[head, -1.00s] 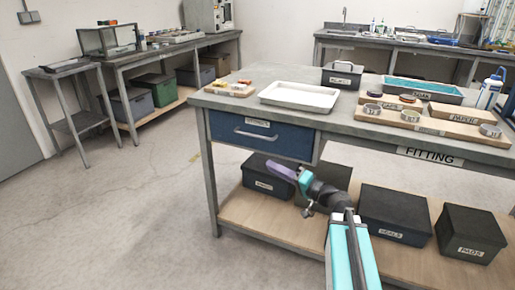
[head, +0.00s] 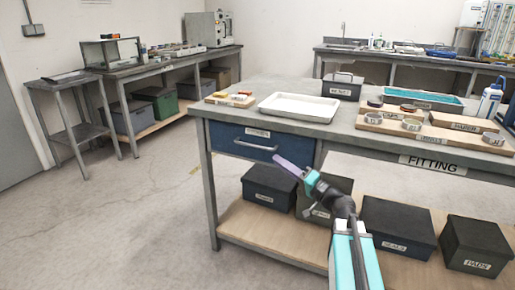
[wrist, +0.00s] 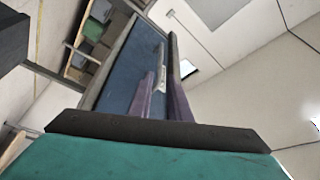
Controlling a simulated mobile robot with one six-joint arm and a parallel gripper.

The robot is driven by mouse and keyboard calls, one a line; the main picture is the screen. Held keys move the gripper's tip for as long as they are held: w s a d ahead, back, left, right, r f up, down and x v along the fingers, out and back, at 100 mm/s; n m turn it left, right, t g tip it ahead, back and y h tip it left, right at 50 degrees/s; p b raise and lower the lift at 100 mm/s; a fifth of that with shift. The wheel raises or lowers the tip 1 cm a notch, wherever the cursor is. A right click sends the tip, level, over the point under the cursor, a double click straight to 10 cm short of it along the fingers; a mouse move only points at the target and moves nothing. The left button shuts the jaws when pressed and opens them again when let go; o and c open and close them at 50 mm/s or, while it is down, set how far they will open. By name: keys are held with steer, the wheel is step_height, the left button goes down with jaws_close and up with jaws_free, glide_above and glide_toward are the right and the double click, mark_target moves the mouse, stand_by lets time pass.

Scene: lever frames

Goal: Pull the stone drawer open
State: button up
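The stone drawer (head: 225,138) is a dark blue drawer under the left part of the workbench top, and it is shut. Its pale bar handle (head: 255,146) runs across the front, below a small white label (head: 257,132). My gripper (head: 278,158) has purple fingers. In the head view its tips are just below and right of the handle's right end; I cannot tell whether they touch. In the wrist view the fingers stand apart with the gripper (wrist: 160,75) open and nothing held. The blue drawer front (wrist: 122,70) shows beyond them.
The bench top carries a white tray (head: 298,107), a small board with bits (head: 230,100) and a wooden board with rings (head: 400,126). Dark boxes (head: 268,187) stand on the lower shelf (head: 255,224). The floor to the left is clear.

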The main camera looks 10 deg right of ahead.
mark_target(257, 146)
steer(key=b+x, duration=0.1)
steer(key=x, duration=1.1)
steer(key=shift+a+b, duration=0.1)
steer(key=shift+b, duration=0.2)
steer(key=shift+c, duration=0.3)
jaws_close()
